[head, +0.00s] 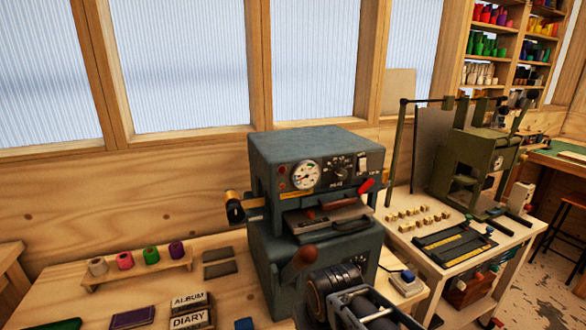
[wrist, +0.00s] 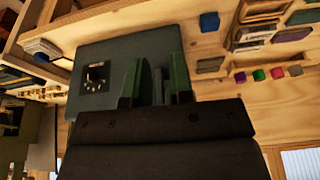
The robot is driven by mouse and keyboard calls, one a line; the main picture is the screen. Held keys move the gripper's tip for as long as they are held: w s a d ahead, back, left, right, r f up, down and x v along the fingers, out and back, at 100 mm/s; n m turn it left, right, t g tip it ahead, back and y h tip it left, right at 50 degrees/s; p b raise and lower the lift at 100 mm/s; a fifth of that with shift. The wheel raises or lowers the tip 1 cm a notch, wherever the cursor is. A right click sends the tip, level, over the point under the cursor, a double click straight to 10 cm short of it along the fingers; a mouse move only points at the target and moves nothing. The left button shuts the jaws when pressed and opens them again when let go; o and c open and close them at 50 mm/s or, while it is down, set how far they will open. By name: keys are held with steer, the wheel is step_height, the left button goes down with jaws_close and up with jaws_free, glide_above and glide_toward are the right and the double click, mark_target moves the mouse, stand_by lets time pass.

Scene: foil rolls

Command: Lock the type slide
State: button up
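The blue-grey stamping machine (head: 315,165) stands in the middle of the head view, with a gauge, a knob and small red lamps on its front. Its slide (head: 328,219) sits in the opening below the panel, with a brown bar on it. A red-tipped lever (head: 366,186) is at the opening's right side. In the wrist view, my gripper (wrist: 155,78) has its two green fingers apart, in front of the machine's body (wrist: 95,55). A narrow grey part shows between the fingers; I cannot tell whether they touch it. The fingertips are not visible in the head view.
Coloured foil rolls (head: 151,255) stand on a small rack at the left. DIARY and ALBUM blocks (head: 190,310) lie in front. A box with a blue button (head: 407,280) is right of the machine. An olive machine (head: 470,165) stands on the side table. A brown-knobbed handle (head: 300,262) protrudes forward.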

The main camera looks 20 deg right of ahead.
steer(key=shift+o, duration=1.9)
steer(key=d+m+p, duration=0.1)
steer(key=d, duration=0.2)
steer(key=d+m+g+p, duration=0.1)
steer(key=d, duration=0.1)
steer(key=shift+d+f+m+h, duration=0.1)
steer(key=shift+d+m+h, duration=0.2)
steer(key=shift+d, duration=0.1)
steer(key=w+d+r+m+t+h+p, duration=0.2)
steer(key=w+d+m+h, duration=0.1)
steer(key=d, duration=1.1)
steer(key=w+d+r+m+t+h+p, duration=0.1)
steer(key=w+d+m+t+h+p, duration=0.2)
steer(key=d, duration=1.2)
steer(key=m+t+y, duration=0.2)
steer(key=t+y, duration=0.6)
steer(key=t, duration=0.2)
glide_toward(372, 183)
steer(key=w+p, duration=0.1)
steer(key=w, duration=0.2)
steer(key=w+p, duration=0.1)
steer(key=w, duration=0.2)
steer(key=w+p, duration=0.1)
steer(key=w, duration=0.3)
steer(key=shift+a+f, duration=0.2)
steer(key=shift+a, duration=0.15)
steer(key=shift+c, duration=0.2)
